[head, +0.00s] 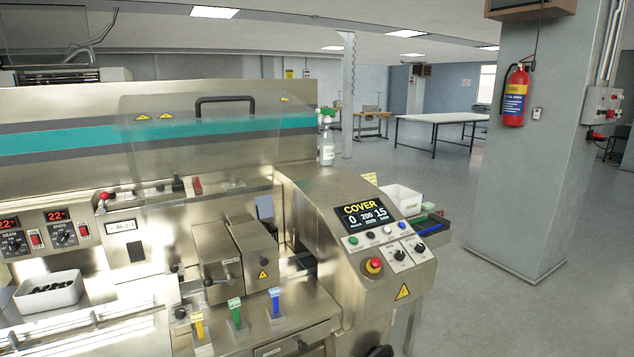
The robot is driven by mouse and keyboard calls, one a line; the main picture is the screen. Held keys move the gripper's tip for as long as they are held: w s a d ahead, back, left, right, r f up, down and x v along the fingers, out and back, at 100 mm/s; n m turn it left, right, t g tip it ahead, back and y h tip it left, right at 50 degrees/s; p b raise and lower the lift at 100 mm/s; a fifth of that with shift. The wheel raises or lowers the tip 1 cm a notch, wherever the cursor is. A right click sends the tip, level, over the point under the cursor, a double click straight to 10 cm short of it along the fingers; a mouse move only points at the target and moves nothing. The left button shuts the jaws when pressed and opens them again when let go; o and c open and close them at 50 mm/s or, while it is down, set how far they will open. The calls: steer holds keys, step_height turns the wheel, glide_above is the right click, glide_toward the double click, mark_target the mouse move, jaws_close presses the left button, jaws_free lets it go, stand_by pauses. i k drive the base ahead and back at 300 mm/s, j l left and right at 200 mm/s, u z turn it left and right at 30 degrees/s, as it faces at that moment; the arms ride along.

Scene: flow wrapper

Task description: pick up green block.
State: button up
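A small upright green piece (236,316) stands on a clear base on the machine's front ledge, with a pale tag at its top. It is between a similar yellow piece (198,328) on the left and a blue piece (275,303) on the right. I cannot tell whether it is a plain block or a handle. My gripper is not in view.
The control panel (376,239) with a red stop button (373,266) juts out right of the pieces. A transparent cover (200,150) is above the machine. A white tray (48,296) holds dark items at left. Open floor lies to the right.

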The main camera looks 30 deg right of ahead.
mark_target(238, 326)
steer(key=i+l, duration=0.2)
steer(key=l, duration=0.2)
steer(key=i+l, duration=0.15)
steer(key=l, duration=0.3)
steer(key=i+l, duration=0.2)
steer(key=l, duration=0.2)
steer(key=i+l, duration=0.15)
steer(key=l, duration=0.3)
steer(key=i+l, duration=0.2)
steer(key=l, duration=0.2)
steer(key=i+l, duration=0.15)
steer(key=l, duration=0.3)
steer(key=i+l, duration=0.2)
steer(key=l, duration=0.2)
steer(key=i+l, duration=0.15)
steer(key=l, duration=0.3)
steer(key=u, duration=1.5)
steer(key=j, duration=0.1)
